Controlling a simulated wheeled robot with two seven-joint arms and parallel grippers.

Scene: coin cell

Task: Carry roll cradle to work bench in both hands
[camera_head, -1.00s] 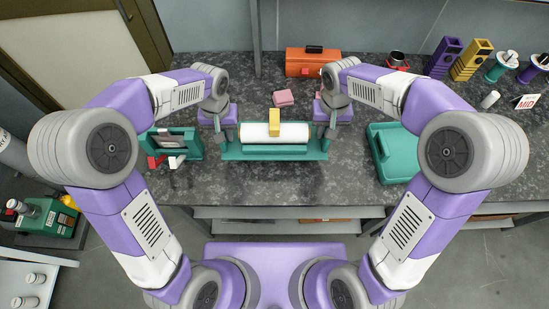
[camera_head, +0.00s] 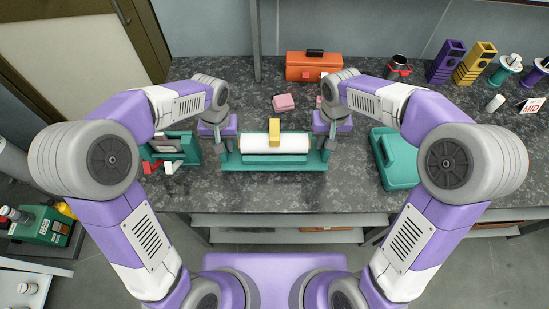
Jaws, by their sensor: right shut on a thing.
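The roll cradle (camera_head: 273,164) is a long teal holder with a white roll (camera_head: 255,143) lying across it. A yellow block (camera_head: 274,126) stands at the middle of the roll. The cradle is level over the grey speckled work bench (camera_head: 262,196), near its front edge; I cannot tell whether it touches the top. My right gripper (camera_head: 326,137) is shut on the cradle's right end. My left gripper (camera_head: 222,138) is at the cradle's left end, its fingertips too small and covered to tell whether they are shut.
A teal case (camera_head: 397,165) lies right of the cradle, and a teal fixture with red and white parts (camera_head: 170,152) stands to its left. A pink block (camera_head: 284,102) and an orange toolbox (camera_head: 310,66) are behind. Bench in front of the cradle is clear.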

